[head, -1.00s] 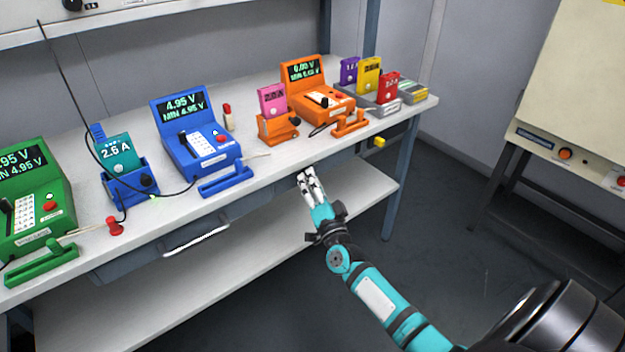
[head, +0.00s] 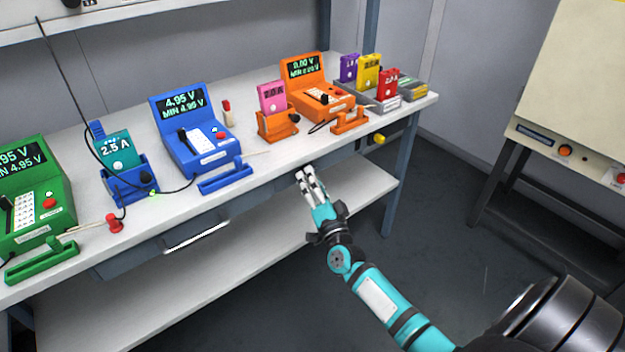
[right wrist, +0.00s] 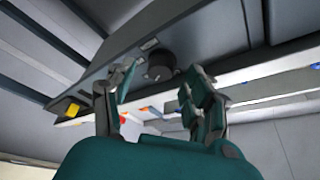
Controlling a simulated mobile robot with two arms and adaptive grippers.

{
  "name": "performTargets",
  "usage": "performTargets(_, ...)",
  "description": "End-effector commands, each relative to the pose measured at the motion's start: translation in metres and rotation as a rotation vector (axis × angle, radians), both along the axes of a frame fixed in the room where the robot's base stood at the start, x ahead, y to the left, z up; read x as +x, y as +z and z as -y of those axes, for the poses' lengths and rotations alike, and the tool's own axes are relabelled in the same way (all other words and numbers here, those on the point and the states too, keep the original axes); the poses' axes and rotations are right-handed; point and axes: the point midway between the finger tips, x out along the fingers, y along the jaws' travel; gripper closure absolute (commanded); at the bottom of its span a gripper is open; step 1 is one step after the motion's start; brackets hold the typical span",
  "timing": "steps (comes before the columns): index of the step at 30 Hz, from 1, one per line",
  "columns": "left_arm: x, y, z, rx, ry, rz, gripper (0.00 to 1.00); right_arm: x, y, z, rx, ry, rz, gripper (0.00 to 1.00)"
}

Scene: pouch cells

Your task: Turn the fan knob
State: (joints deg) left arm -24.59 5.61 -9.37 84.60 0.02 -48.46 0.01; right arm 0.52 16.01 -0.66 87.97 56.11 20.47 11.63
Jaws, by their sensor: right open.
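A dark round knob (right wrist: 160,66) shows in the right wrist view on the grey front panel under the bench top, with a small pale label beside it. I take it to be the fan knob; in the head view I cannot make it out behind my gripper. My right gripper (head: 306,175) is open at the bench's front panel. In the right wrist view its fingers (right wrist: 150,88) are apart, with the knob between and beyond their tips. I cannot tell whether they touch it. My left gripper is not in view.
The white bench top (head: 90,145) carries a green tester (head: 35,200), a blue tester (head: 200,150) and an orange tester (head: 318,98). A yellow part (head: 378,139) sticks out from the bench front. A drawer handle (head: 197,238) lies left of my gripper. A cabinet (head: 570,90) stands right.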

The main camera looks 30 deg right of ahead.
Motion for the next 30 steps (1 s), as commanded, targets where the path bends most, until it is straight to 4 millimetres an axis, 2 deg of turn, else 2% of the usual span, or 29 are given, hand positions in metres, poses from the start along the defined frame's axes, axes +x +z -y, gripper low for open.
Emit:
performTargets(9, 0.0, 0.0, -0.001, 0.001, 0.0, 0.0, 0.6, -0.062, -0.017, -0.015, 0.002, 0.0, -0.005, 0.47)
performTargets(15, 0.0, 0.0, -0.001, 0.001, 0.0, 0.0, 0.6, -0.093, -0.025, -0.022, 0.002, 0.0, -0.003, 0.47)
performTargets(21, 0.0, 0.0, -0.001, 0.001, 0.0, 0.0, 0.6, -0.105, -0.027, -0.025, 0.0, -0.001, -0.001, 0.47)
performTargets(30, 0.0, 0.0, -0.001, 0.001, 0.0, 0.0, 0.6, -0.105, -0.027, -0.025, 0.001, 0.0, -0.001, 0.47)
